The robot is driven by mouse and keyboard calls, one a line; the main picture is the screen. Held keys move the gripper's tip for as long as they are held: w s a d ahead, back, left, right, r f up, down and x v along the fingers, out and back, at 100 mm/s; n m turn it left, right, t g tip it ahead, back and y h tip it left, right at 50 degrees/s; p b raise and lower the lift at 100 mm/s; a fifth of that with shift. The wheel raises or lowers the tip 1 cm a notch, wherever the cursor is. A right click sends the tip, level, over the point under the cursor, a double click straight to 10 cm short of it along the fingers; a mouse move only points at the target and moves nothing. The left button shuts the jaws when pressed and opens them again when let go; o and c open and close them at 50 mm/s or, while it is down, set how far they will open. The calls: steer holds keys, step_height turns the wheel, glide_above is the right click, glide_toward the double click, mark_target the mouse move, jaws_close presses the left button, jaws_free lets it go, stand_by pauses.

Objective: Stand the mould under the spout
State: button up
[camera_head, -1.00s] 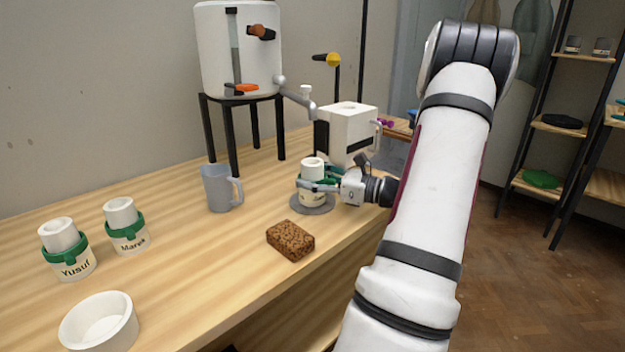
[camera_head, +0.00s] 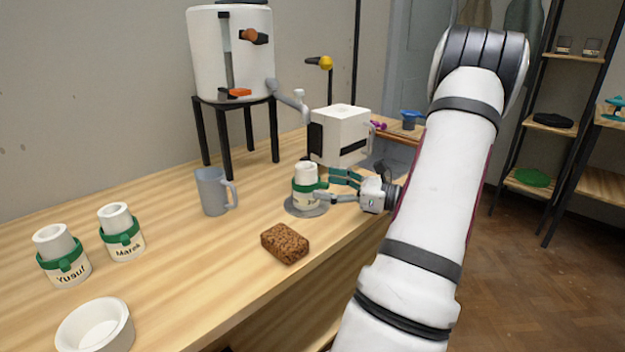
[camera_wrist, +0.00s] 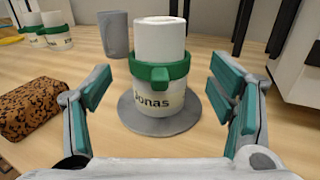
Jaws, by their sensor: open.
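A white mould with a green band and a label reading "Jonas" (camera_wrist: 160,75) stands upright on a round grey disc (camera_wrist: 128,118). In the head view the mould (camera_head: 306,180) is on the disc (camera_head: 300,210), near the table's right edge. The spout (camera_head: 290,97) extends from the white tank on black legs, behind and above the mould. My gripper (camera_head: 335,187) is open just right of the mould. In the wrist view its fingers (camera_wrist: 165,100) are spread to either side, with the mould standing ahead between them and clear space on both sides.
A brown speckled sponge-like block (camera_head: 285,243) lies in front of the disc. A grey jug (camera_head: 213,191) stands left of it. Moulds labelled Yusuf (camera_head: 66,265) and Marek (camera_head: 124,245) and a white bowl (camera_head: 95,325) are at left. A white box-shaped machine (camera_head: 340,135) stands behind the gripper.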

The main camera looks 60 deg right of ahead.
steer(key=s, duration=0.4)
steer(key=s+d, duration=0.1)
steer(key=s, duration=0.1)
steer(key=shift+p, duration=0.4)
